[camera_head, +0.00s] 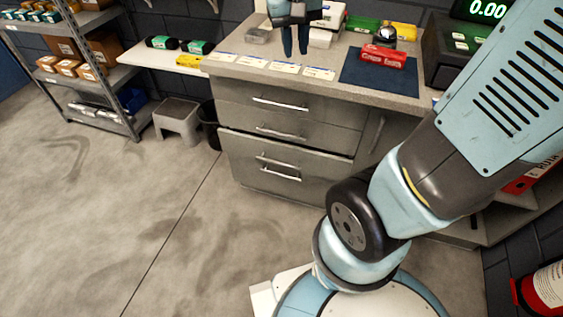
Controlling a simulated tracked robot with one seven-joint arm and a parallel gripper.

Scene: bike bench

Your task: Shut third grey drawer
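The grey drawer unit (236,101) stands under the bench, with several drawers stacked and bar handles on their fronts. The third drawer (240,150) from the top stands out from the unit, with its top edge showing as a dark gap below the second drawer (330,135). My gripper (296,52) is at the top of the picture, above the bench top and away from the drawers. Its two dark fingers point down, look slightly apart, and hold nothing that I can see.
The bench top (235,68) carries cards, a blue mat (375,78) with a red box (384,56), and bins behind. A grey step stool (177,118) and a dark bin (209,125) stand left of the drawers. The floor (130,200) in front is clear on the left.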

